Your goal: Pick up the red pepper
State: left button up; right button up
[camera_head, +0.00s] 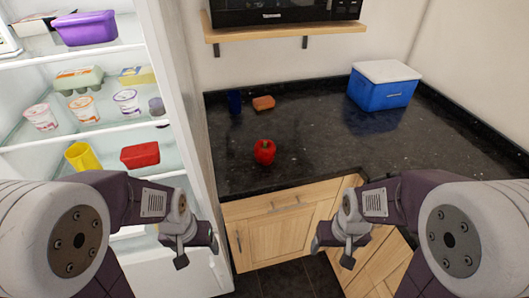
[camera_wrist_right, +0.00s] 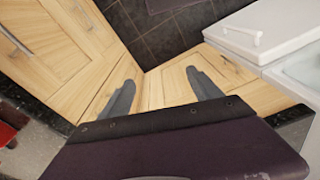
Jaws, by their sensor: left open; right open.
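The red pepper (camera_head: 265,152) stands on the dark granite counter (camera_head: 300,135), close to its front edge, in the head view. A bit of red also shows at the left edge of the right wrist view, too cut off to name. My left gripper (camera_head: 198,248) is in front of the fridge, lower left of the pepper, open and empty. My right gripper (camera_head: 332,252) is in front of the cabinets, lower right of the pepper; its two fingers stand apart and empty in the right wrist view (camera_wrist_right: 160,95). Neither gripper touches the pepper.
An orange-brown block (camera_head: 263,103) and a dark blue cup (camera_head: 234,102) are behind the pepper. A blue cooler with a white lid (camera_head: 384,88) stands at the back right. A microwave shelf (camera_head: 285,31) hangs above. The open fridge (camera_head: 183,85) is at left. Counter around the pepper is clear.

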aim_at(263, 150)
jog(key=l+u, duration=0.2)
jog(key=u, duration=0.2)
jog(key=l+u, duration=0.45)
jog(key=u, duration=0.3)
jog(key=k+l+u, duration=0.1)
jog(key=u, duration=0.25)
jog(key=i+l, duration=0.2)
jog(key=l+u, duration=0.05)
